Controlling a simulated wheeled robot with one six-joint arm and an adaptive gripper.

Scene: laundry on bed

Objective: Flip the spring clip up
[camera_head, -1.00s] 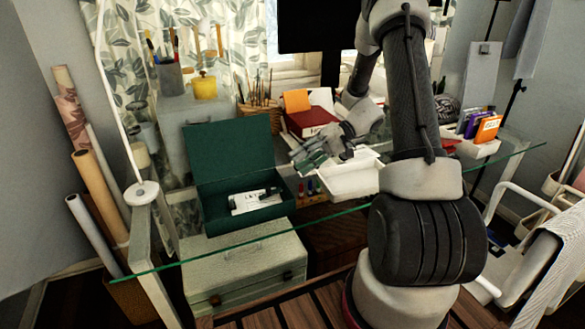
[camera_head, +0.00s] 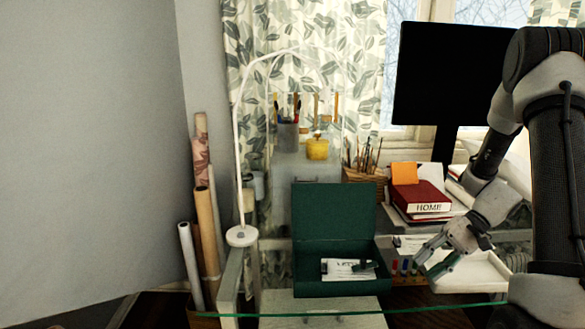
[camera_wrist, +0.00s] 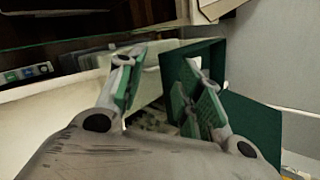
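A dark green box file (camera_head: 333,222) stands with its lid raised, right of the white lamp base. Inside lies a white label or paper (camera_head: 342,269). A small dark part beside the paper looks like the spring clip (camera_head: 367,266); it is too small to tell its pose. My gripper (camera_head: 436,260) is open and empty, right of the box and apart from it. In the wrist view, my gripper (camera_wrist: 165,90) shows its two green-padded fingers spread apart. The green box (camera_wrist: 254,124) shows there behind and beside the right finger; the clip cannot be made out.
A glass desk edge (camera_head: 260,315) runs across the front. A white tray (camera_head: 480,272) is close to my gripper. A red book (camera_head: 420,196), a brush basket (camera_head: 364,180) and a monitor (camera_head: 452,75) stand behind. Rolled papers (camera_head: 206,215) lean at left.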

